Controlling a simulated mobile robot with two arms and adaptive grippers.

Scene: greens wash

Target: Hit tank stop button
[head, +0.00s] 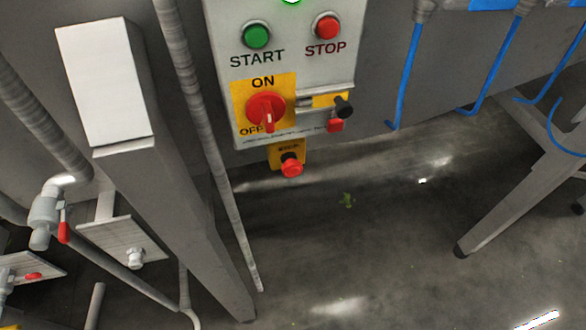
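The control box (280,60) hangs at the top middle of the head view. The round red stop button (327,27) is at its upper right, above the label STOP. The green start button (257,36) is to its left, above the label START. Below them is a red rotary switch (266,109) on a yellow plate marked ON and OFF. A red mushroom button (291,166) sits on a small yellow plate under the box. A lit green light (291,1) is cut off by the top edge. Neither of my grippers is in view.
A grey metal leg with a white top face (103,85) stands left of the box, beside grey conduits (200,110). Valves with red handles (63,230) are at lower left. Blue hooked rods (407,75) hang at right. The dark floor (370,260) below is mostly clear.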

